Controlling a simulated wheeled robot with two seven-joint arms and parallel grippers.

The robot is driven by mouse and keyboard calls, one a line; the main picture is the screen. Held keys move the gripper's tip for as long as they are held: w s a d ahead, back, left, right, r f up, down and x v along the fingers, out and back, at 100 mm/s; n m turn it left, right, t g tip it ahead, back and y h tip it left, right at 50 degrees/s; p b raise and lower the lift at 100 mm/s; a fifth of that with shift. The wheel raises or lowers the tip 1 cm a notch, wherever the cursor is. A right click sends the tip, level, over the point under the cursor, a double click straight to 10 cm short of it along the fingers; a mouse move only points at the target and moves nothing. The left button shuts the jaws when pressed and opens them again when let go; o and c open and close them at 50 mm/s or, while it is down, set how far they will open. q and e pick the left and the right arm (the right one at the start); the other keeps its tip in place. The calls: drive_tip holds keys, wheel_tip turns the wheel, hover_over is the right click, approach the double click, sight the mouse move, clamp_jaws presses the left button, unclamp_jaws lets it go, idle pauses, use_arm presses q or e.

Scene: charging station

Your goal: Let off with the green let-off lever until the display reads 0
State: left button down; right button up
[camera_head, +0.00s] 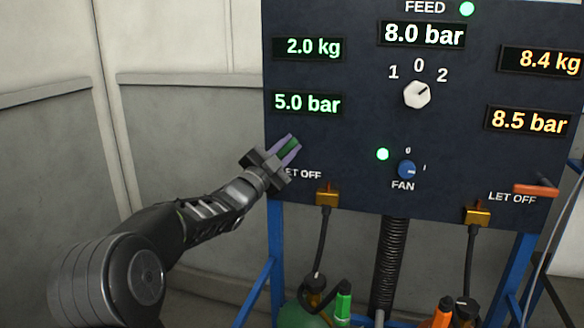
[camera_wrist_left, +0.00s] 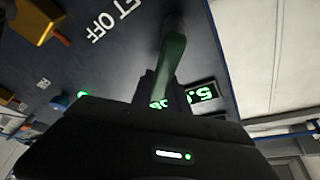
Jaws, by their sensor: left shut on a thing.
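The green let-off lever (camera_head: 291,146) is on the left side of the dark panel, above the left LET OFF label. It also shows in the left wrist view (camera_wrist_left: 174,52), running up from between my fingers. My left gripper (camera_head: 287,149) is shut on the lever. The green display (camera_head: 306,103) above it reads 5.0 bar. Another green display (camera_head: 313,48) reads 2.0 kg. My right gripper is not in view.
An orange lever (camera_head: 536,190) sticks out at the panel's right, with displays reading 8.4 kg and 8.5 bar above. The FEED display (camera_head: 422,34) reads 8.0 bar over a white knob (camera_head: 417,94). A blue FAN knob (camera_head: 407,169) is lower. Hoses hang below.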

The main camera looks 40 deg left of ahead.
use_arm(q)
drive_tip(key=a+n+y+b, duration=0.1)
drive_tip(key=n+b, duration=0.1)
drive_tip(key=n, duration=0.1)
drive_tip(key=n+y+b, duration=0.1)
drive_tip(key=n+b, duration=0.1)
drive_tip(key=n, duration=0.1)
drive_tip(key=s+a+r+n+y+b, duration=0.1)
drive_tip(key=n+y+b, duration=0.1)
drive_tip(key=b, duration=0.1)
drive_tip(key=shift+a+n+t, duration=0.3)
drive_tip(key=shift+a+n, duration=0.05)
drive_tip(key=shift+n, duration=0.05)
drive_tip(key=n, duration=0.1)
drive_tip(key=n+y+b, duration=0.1)
drive_tip(key=a+n+b, duration=0.1)
drive_tip(key=shift+s+a+r+y, duration=0.15)
drive_tip(key=shift+r+y, duration=0.1)
drive_tip(key=shift+y, duration=0.15)
drive_tip(key=shift+a+r+n+g+y+b, duration=0.1)
drive_tip(key=shift+n+g+y+b, duration=0.25)
drive_tip(key=shift+n, duration=0.35)
drive_tip(key=shift+s, duration=0.1)
drive_tip(key=c, duration=1.3)
unclamp_jaws()
drive_tip(key=shift+b+v, duration=0.85)
drive_tip(key=shift+v, duration=3)
